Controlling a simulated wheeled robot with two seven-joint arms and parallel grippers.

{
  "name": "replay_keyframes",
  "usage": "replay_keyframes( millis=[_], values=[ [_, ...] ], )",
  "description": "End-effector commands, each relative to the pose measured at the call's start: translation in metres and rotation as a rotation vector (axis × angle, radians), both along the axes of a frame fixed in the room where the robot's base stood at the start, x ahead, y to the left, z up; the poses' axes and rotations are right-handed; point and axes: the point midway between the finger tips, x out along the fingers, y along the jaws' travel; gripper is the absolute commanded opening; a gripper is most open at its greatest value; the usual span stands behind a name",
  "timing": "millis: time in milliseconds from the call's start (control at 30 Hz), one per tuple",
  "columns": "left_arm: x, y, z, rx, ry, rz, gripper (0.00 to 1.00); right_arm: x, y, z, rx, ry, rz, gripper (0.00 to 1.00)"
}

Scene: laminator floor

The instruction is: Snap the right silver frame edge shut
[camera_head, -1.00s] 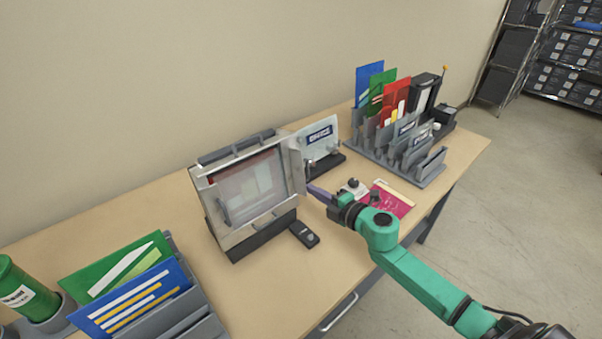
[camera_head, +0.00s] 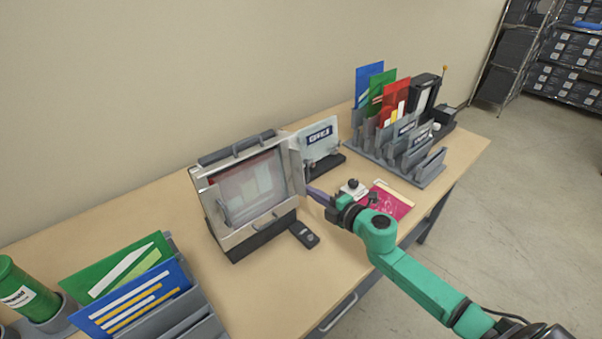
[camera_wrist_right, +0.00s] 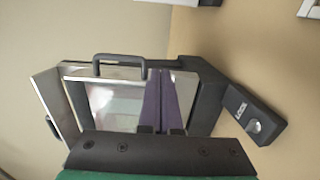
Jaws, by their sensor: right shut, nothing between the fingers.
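The silver frame (camera_head: 206,182) stands tilted on a dark base (camera_head: 262,238) on the table, with a sheet showing behind its clear front. Its right silver edge (camera_head: 297,165) stands swung outward as a flap at the frame's right side. My right gripper (camera_head: 312,190) is shut and empty, its purple fingers close to the lower part of that edge; I cannot tell if they touch it. In the right wrist view, the shut purple fingers (camera_wrist_right: 161,100) lie in front of the frame, and a silver flap (camera_wrist_right: 57,105) shows at left. My left gripper is not in view.
A dark block marked LOCK (camera_wrist_right: 254,115) lies beside the base. A pink card (camera_head: 388,203) and a small knobbed item (camera_head: 352,188) lie near my right gripper. Card racks (camera_head: 425,165) stand at the back right and front left.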

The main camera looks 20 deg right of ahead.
Motion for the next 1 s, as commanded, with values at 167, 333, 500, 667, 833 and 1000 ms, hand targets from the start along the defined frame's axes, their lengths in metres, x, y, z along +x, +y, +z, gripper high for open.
replay_keyframes(
  millis=[167, 333, 500, 667, 833, 1000],
  values=[
    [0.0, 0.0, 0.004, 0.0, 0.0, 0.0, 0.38, -0.003, 0.008, 0.001, 0.002, 0.001, 0.003, 0.0],
    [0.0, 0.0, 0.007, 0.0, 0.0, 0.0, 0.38, -0.005, 0.015, 0.001, 0.002, 0.001, 0.003, 0.0],
    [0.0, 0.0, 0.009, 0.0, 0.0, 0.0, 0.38, -0.007, 0.021, 0.001, 0.0, 0.0, 0.003, 0.0],
    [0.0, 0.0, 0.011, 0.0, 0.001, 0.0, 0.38, -0.009, 0.027, 0.001, 0.001, 0.0, 0.002, 0.0],
    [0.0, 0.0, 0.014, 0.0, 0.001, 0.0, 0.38, -0.012, 0.034, 0.001, 0.001, 0.0, 0.003, 0.0],
    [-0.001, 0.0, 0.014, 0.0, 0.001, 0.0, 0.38, -0.014, 0.035, 0.0, 0.0, 0.0, 0.002, 0.0]
  ],
)
